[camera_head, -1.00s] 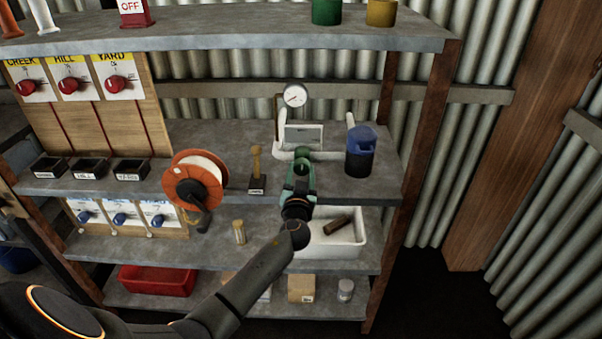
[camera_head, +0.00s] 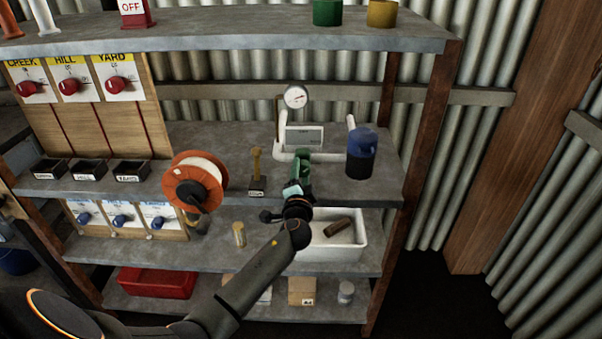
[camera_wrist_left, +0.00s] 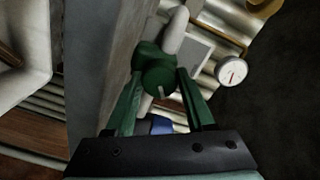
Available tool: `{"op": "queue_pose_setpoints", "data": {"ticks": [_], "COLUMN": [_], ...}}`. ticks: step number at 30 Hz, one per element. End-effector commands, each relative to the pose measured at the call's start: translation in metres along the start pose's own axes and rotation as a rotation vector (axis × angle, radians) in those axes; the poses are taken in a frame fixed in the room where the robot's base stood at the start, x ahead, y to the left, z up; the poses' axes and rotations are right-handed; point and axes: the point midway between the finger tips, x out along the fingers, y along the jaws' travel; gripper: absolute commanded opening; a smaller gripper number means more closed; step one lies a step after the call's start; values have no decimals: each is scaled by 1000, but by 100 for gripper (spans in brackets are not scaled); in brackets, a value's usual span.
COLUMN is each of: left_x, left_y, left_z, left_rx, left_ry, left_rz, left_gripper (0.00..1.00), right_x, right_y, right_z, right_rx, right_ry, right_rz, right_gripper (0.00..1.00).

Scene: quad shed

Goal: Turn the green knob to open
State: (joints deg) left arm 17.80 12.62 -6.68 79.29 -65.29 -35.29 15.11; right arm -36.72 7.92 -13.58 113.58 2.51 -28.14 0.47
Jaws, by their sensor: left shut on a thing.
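The green knob (camera_wrist_left: 157,76) is round with a pale mark on its face and sits on white piping. In the left wrist view it lies between the tips of my left gripper (camera_wrist_left: 160,92), whose two green fingers are shut on its sides. In the head view the green knob (camera_head: 302,165) shows at the middle shelf's front, partly hidden by my left gripper (camera_head: 297,190). A round gauge (camera_head: 296,97) stands above the pipe; it also shows in the left wrist view (camera_wrist_left: 231,71). My right gripper is in neither view.
A blue-lidded dark container (camera_head: 361,153) stands right of the pipes. An orange reel (camera_head: 195,182) and a small wooden-handled item (camera_head: 257,171) stand to the left. A white tub (camera_head: 340,253) is on the shelf below. A grey shelf edge runs close beside the gripper in the wrist view.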

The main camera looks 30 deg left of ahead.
Motion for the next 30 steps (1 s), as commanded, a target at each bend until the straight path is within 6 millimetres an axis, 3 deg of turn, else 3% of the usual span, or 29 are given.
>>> {"op": "queue_pose_setpoints", "data": {"ticks": [15,30], "left_x": [0,0], "left_y": [-2,-1], "left_z": [-1,0], "left_rx": [451,640], "left_ry": [-14,-20], "left_rz": [3,4], "left_gripper": [0,0], "right_x": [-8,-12], "right_y": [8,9], "right_z": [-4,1], "right_rx": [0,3], "right_ry": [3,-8], "right_rz": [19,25], "right_gripper": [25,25]}}
